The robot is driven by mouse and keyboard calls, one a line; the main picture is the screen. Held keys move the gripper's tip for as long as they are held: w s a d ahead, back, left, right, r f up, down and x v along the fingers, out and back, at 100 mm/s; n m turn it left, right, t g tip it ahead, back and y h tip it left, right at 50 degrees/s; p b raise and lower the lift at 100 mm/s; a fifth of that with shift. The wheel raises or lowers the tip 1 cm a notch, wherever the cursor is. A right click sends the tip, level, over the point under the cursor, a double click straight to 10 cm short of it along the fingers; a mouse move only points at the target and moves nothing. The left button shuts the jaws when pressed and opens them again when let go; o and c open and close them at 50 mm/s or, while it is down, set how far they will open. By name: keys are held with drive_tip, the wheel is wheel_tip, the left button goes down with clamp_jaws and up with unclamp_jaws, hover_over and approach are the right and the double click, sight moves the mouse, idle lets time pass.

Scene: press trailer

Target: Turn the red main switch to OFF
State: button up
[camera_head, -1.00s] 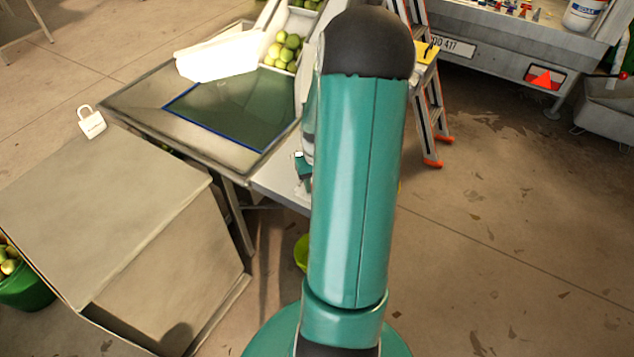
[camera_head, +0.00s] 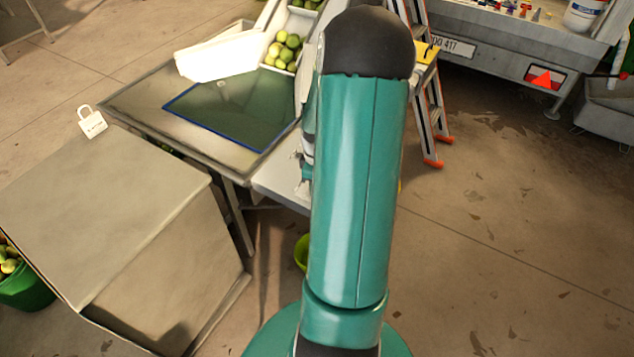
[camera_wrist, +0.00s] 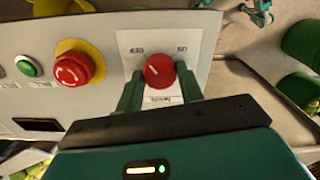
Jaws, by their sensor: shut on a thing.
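The red main switch (camera_wrist: 159,71) is a round red knob with a white pointer line, on a white label plate (camera_wrist: 195,42) on a light panel in the wrist view. The pointer is tilted toward the upper left. The small markings on the plate are too blurred to read surely. My gripper (camera_wrist: 160,82) has one green finger on each side of the knob and is shut on it. In the head view my own arm hides the switch and the gripper.
A red emergency-stop button (camera_wrist: 73,67) on a yellow base and a green button (camera_wrist: 27,66) sit left of the switch. A metal table (camera_head: 135,107) with a dark blue-edged sheet, a large box (camera_head: 95,215) and a stepladder (camera_head: 432,120) stand around my arm. Open floor (camera_head: 500,240) lies at right.

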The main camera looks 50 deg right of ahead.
drive_tip(key=shift+n, duration=1.1)
drive_tip(key=o, duration=1)
drive_tip(key=shift+r, duration=0.1)
wheel_tip(320, 180, up, 14)
drive_tip(key=shift+f, duration=0.15)
